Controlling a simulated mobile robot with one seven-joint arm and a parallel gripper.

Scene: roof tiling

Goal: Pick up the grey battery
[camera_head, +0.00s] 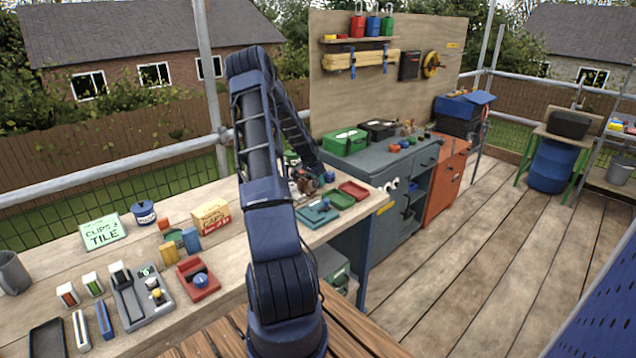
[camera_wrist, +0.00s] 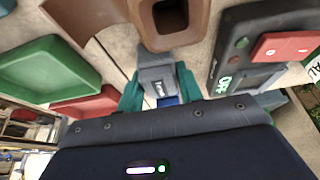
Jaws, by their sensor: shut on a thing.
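The grey battery (camera_wrist: 157,72) shows in the wrist view as a grey block with a small label on its face. My gripper (camera_wrist: 160,88) has its two teal fingers on either side of the battery and is shut on it. Whether the battery touches the bench below cannot be told. In the head view my gripper (camera_head: 312,180) is over the far part of the bench, partly hidden by my arm and clutter. I cannot pick out the grey battery there.
In the wrist view, a brown hollow block (camera_wrist: 168,22) is just beyond the battery. A green tray (camera_wrist: 45,70) and red tray (camera_wrist: 88,106) lie left. A dark device with a red block (camera_wrist: 285,46) is right. The bench (camera_head: 235,238) holds many small items.

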